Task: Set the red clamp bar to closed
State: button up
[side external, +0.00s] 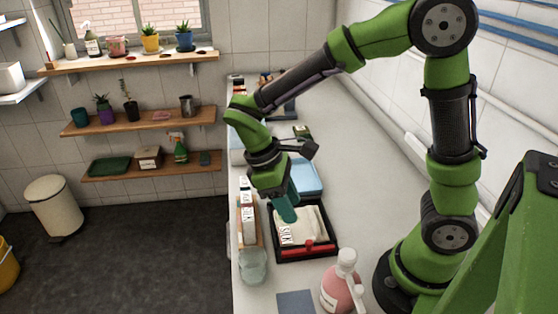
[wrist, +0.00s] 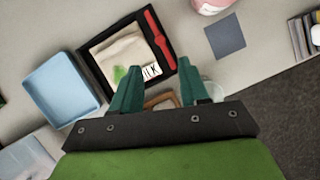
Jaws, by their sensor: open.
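The red clamp bar (side external: 308,249) lies along the near edge of a black tray (side external: 332,238). In the wrist view the red clamp bar (wrist: 159,38) runs along the tray's right side, beyond my fingertips, with a small bulge midway. A folded cream cloth (side external: 313,220) with a lettered white label lies in the tray. My gripper (side external: 287,212) is above the tray's left part, apart from the bar. In the wrist view my gripper (wrist: 160,64) has its teal fingers spread with nothing between them.
A light blue tray (side external: 307,177) stands behind the black tray. A pink bottle (side external: 342,284) and a blue-grey square (side external: 296,302) are at the near side. A clear greenish container (side external: 253,266) stands near the counter's left edge. The counter right of the black tray is clear.

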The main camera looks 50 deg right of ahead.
aim_at(308, 241)
jog(key=x, duration=1.1)
grip_shut()
